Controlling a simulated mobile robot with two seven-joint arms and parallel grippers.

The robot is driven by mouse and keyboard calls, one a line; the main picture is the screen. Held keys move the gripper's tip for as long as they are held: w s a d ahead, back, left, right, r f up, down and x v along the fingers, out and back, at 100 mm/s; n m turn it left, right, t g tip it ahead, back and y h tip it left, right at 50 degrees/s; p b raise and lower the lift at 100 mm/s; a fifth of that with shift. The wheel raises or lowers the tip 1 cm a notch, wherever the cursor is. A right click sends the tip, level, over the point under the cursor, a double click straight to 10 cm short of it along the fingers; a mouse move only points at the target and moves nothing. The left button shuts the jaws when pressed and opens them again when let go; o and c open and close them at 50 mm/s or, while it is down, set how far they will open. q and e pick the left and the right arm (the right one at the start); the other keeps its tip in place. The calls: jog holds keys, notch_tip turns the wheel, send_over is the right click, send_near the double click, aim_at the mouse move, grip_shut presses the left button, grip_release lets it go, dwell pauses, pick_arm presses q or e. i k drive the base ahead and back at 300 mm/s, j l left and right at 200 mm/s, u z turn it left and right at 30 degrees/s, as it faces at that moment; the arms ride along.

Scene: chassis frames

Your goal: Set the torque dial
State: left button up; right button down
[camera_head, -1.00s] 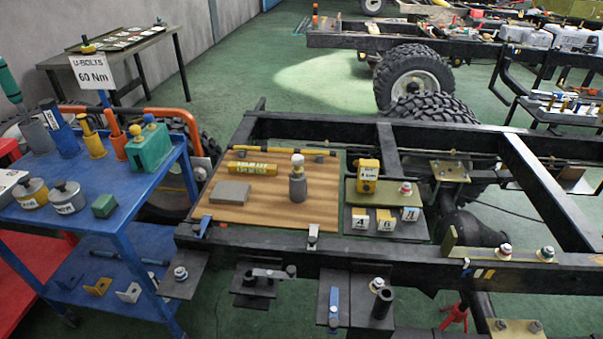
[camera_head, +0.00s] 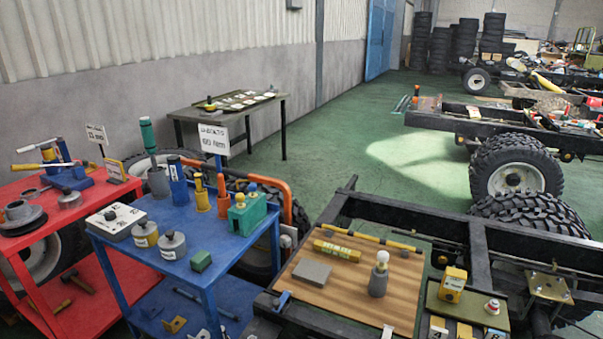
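A sign (camera_head: 214,139) on a post behind the blue cart carries lettering, now partly blurred; the earlier frame reads "U-BOLTS 60 Nm". A flat pale box (camera_head: 111,221) with a dark knob and small markings on top lies at the blue cart's left corner. It looks like a dial, but its setting is too small to read. A small yellow box (camera_head: 452,284) with a dark top and a label stands on the plate at the chassis frame. I cannot tell for sure which is the torque dial. Neither of my grippers is in view.
The blue cart (camera_head: 208,262) holds tins, upright tools and a green block (camera_head: 201,261). A red cart (camera_head: 92,268) stands left of it. The black chassis frame (camera_head: 411,214) with a wooden board (camera_head: 338,297) is at right. Green floor is free behind.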

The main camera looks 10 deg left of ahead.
aim_at(111, 216)
jog(key=u, duration=1.55)
jog(key=i+j+z, duration=0.15)
jog(key=i+j, duration=0.2)
jog(key=i+j+z, duration=0.1)
jog(key=i+j, duration=0.25)
jog(key=i+j+z, duration=0.15)
jog(key=i+j, duration=0.2)
jog(key=i+j+z, duration=0.15)
jog(key=i+j, duration=0.15)
jog(key=j, duration=0.25)
jog(key=i+j+z, duration=0.1)
jog(key=i+j, duration=0.2)
jog(key=j, duration=0.2)
